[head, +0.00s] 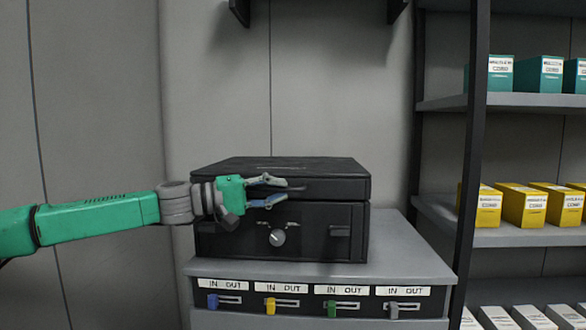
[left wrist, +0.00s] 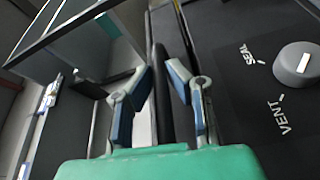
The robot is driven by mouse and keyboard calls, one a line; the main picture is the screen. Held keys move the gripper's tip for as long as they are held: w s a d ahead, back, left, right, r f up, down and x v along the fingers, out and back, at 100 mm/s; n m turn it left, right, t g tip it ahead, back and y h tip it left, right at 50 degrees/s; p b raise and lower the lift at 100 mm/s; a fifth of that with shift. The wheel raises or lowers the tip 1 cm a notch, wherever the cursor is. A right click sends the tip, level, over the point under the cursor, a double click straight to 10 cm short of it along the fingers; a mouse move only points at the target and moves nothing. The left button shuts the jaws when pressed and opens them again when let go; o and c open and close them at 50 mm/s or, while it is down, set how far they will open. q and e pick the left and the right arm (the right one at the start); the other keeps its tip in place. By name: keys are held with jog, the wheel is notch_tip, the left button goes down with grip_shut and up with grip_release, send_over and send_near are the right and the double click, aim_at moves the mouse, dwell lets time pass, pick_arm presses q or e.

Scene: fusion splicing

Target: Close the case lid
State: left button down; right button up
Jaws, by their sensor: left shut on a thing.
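The black case (head: 340,216) stands on a grey cabinet, and its lid (head: 330,183) lies flat over the body, with a seam between them. From the head view I cannot tell if the lid is fully seated. My left gripper (head: 284,188) is at the front of the lid, with its fingers at the front edge left of centre. In the left wrist view the fingers (left wrist: 164,85) are on either side of a dark bar-like edge (left wrist: 163,60), shut on it. A grey knob (head: 277,238) sits on the case front; it also shows beside the VENT and SEAL marks in the left wrist view (left wrist: 297,66).
The grey cabinet (head: 400,245) has a row of coloured sliders under IN OUT labels. A shelf rack (head: 520,238) at the right holds teal, yellow and white boxes. The cabinet top is clear to the right of the case.

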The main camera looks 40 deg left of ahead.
pick_arm(q)
jog(key=shift+w+a+f, duration=0.15)
jog(key=shift+a+f, duration=0.15)
jog(key=shift+f, duration=0.5)
jog(key=c, duration=1.9)
grip_release()
jog(key=shift+a+f, duration=0.15)
jog(key=shift+o, duration=0.2)
jog(key=shift+s+r, duration=0.2)
jog(key=shift+s, duration=0.1)
jog(key=v, duration=1.1)
jog(key=shift+s+a, duration=0.15)
jog(key=shift+a, duration=0.1)
